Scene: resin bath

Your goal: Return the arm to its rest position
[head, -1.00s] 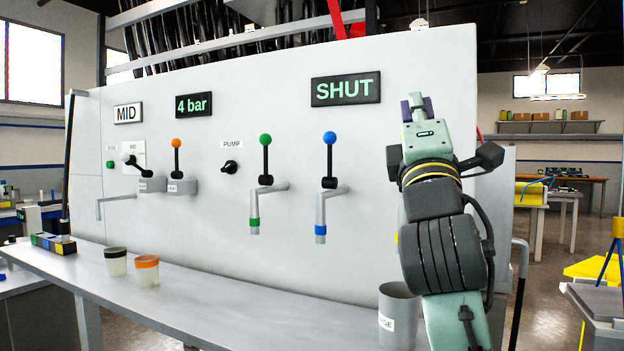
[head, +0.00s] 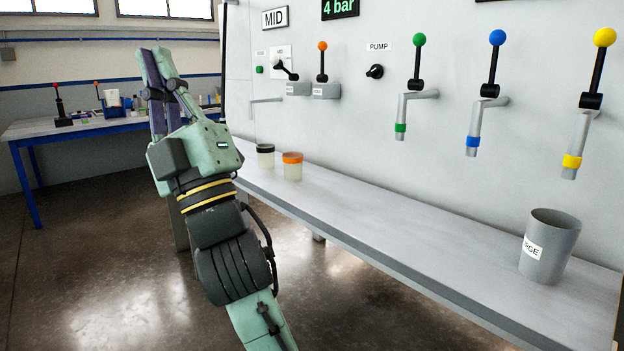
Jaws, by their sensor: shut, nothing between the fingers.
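My arm rises from the bottom of the head view, left of the bench. My gripper (head: 150,62) is at its upper end, pointing up and away, with its fingers together and nothing between them. It is in the air over the open floor, apart from the wall panel and the bench. No object is in its grasp.
The grey bench (head: 400,225) runs along the panel (head: 360,130). On it stand a black-rimmed cup (head: 265,159), an orange-rimmed cup (head: 292,170) and a grey purge cup (head: 550,248). Green (head: 419,41), blue (head: 497,38) and yellow (head: 604,38) tap levers stick out. Floor at left is clear.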

